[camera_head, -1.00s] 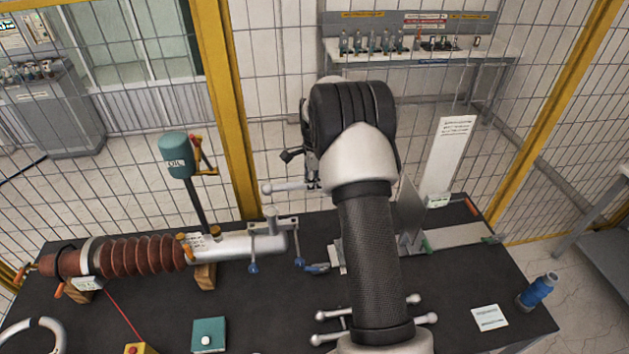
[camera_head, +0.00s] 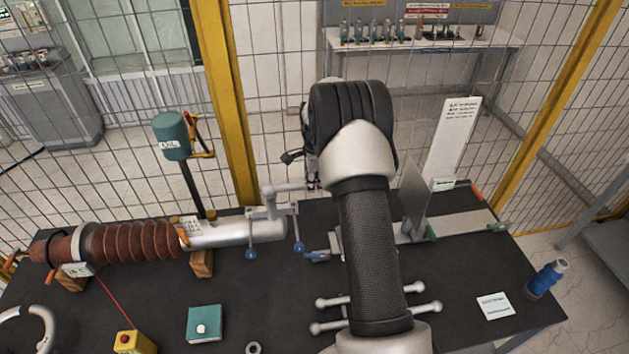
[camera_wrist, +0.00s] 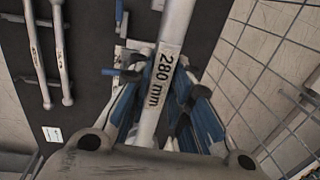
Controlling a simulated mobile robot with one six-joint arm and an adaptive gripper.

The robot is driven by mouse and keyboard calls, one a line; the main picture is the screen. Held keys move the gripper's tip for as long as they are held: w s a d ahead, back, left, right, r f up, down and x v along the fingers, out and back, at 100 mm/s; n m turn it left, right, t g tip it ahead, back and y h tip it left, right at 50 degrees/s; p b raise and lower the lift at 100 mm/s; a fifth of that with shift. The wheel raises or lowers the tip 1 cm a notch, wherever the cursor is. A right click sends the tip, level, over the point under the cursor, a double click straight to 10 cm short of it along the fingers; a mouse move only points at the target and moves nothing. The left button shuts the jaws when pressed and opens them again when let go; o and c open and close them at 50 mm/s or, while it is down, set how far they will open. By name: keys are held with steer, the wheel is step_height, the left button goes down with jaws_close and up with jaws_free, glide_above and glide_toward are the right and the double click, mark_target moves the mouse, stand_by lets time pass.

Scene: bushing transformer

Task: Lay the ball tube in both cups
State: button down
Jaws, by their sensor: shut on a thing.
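My gripper (camera_wrist: 158,112) is shut around a grey ball tube (camera_wrist: 165,75) marked "280 mm" in the wrist view. In the head view the left end of this ball tube (camera_head: 287,187) shows beside my arm, with its ball over the upright cup post (camera_head: 262,212) on the silver cylinder's end. I cannot tell whether ball and cup touch. My arm hides the tube's right end and most of the gripper. The second cup cannot be made out. Two other ball tubes (camera_head: 333,301) lie on the table in front, partly behind my arm.
A ribbed brown bushing (camera_head: 135,242) with the silver cylinder (camera_head: 235,233) lies on wooden blocks at left. A green OIL vessel (camera_head: 171,137) stands behind. A metal plate (camera_head: 414,200) stands upright right of my arm. A blue bottle (camera_head: 546,278) is at far right. Wire fencing closes the back.

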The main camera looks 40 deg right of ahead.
steer(key=c, duration=1.4)
jaws_free()
steer(key=shift+o, duration=0.2)
steer(key=shift+r, duration=0.1)
step_height(320, 180, up, 12)
steer(key=s, duration=0.1)
steer(key=shift+s+a, duration=0.15)
steer(key=shift+a, duration=0.2)
